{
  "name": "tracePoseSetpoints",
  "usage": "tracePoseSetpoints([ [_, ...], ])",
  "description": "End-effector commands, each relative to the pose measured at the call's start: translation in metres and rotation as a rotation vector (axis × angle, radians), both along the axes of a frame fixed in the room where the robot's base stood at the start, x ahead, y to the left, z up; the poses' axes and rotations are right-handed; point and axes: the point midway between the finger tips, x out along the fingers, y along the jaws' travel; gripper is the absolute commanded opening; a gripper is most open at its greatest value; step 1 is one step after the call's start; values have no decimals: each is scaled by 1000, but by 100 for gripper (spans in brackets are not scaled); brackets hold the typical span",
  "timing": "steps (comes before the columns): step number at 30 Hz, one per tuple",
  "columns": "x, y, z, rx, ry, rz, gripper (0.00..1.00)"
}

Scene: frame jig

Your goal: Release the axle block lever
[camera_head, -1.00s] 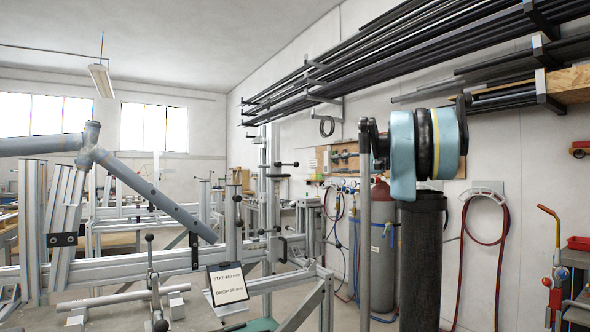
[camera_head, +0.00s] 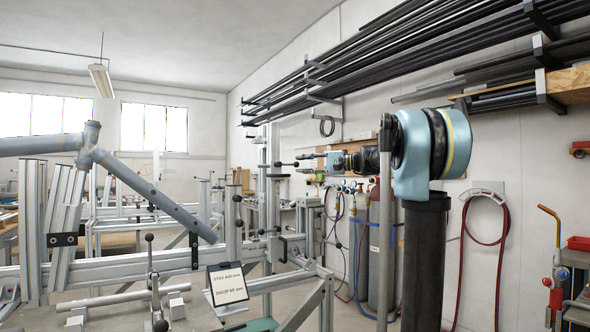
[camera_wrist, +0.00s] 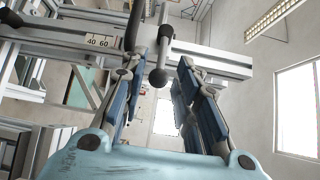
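In the wrist view a grey lever (camera_wrist: 165,40) with a dark ball end (camera_wrist: 158,78) hangs between the two fingers of my gripper (camera_wrist: 174,55). The fingers are spread, and I see no clear contact with the lever. In the head view my gripper (camera_head: 304,163) is small and points left, toward ball-ended levers (camera_head: 284,164) on an upright post. Another ball-ended lever (camera_head: 150,262) stands at the front of the jig (camera_head: 120,268). I cannot tell which of these is the one between my fingers. The axle block itself is not clearly made out.
A grey bike frame tube (camera_head: 150,190) rests over the jig. A sign (camera_head: 227,284) reading stay and drop values leans at the rail's front. A scale label (camera_wrist: 97,41) shows on a rail in the wrist view. Gas cylinders (camera_head: 381,240) stand by the wall.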

Motion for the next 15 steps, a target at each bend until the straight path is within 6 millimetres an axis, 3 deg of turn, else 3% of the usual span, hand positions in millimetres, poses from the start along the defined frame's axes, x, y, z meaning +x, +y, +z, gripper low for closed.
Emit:
tracePoseSetpoints([
  [6,5,28,-1,0,0,3,29],
  [15,7,39,-1,0,0,1,29],
])
